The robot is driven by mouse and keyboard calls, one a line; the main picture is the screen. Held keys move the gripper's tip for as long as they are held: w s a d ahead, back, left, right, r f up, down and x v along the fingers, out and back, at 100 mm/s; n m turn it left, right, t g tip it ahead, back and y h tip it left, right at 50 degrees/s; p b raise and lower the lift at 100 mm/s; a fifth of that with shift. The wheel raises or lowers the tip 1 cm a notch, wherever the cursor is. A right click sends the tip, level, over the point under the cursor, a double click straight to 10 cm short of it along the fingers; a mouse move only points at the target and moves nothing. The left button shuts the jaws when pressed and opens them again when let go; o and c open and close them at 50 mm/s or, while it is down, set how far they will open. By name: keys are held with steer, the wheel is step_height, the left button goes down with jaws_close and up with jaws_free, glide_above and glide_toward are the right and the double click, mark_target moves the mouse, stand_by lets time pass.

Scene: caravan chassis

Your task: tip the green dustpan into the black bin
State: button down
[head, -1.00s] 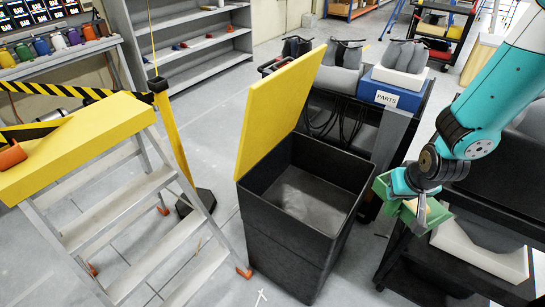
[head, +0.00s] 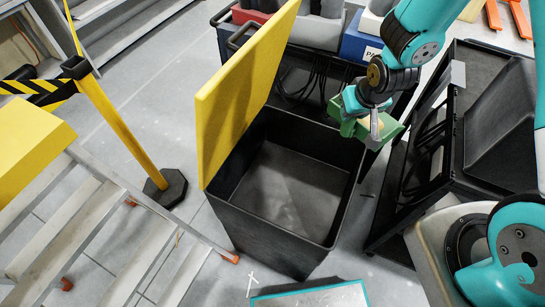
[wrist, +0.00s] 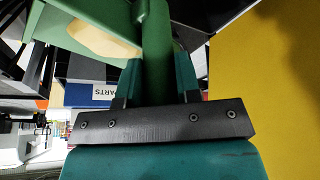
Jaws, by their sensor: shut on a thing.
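The black bin (head: 232,222) stands open on the floor in the middle of the head view, with its yellow lid (head: 238,85) raised on the left side. Its inside looks empty. The green dustpan (head: 396,130) is held over the bin's back right corner, with a tan patch of contents (head: 366,122) in it. My gripper (head: 372,122) is shut on the dustpan's handle. In the wrist view the green handle (wrist: 157,50) runs between my two teal fingers, and the pan with the tan contents (wrist: 98,38) is at upper left.
A black cart (head: 490,120) stands right of the bin. A blue PARTS box (head: 356,42) sits on a unit behind it. A step ladder (head: 90,225) and a yellow barrier post (head: 115,115) stand to the left. Bare floor shows between post and bin.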

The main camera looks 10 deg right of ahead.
steer(key=s+a+r+n+y+b, duration=0.1)
steer(key=s+a+n+b, duration=0.15)
steer(key=s+a, duration=0.7)
steer(key=s+a+n+y+b, duration=0.1)
steer(key=s+a+n+b, duration=0.15)
steer(key=s+a, duration=0.7)
steer(key=w+d+r+m+g+y+p, duration=0.1)
steer(key=w+d+g+y+p, duration=0.3)
steer(key=w, duration=0.5)
steer(key=w+d+r+m+g+y+p, duration=0.1)
steer(key=w+d+r+g+y+p, duration=0.2)
steer(key=w+g+p, duration=0.3)
steer(key=shift+w+d+m+g+y, duration=0.3)
steer(key=shift+w+d+g+y, duration=0.55)
steer(key=shift+w, duration=1.1)
steer(key=shift+a, duration=0.1)
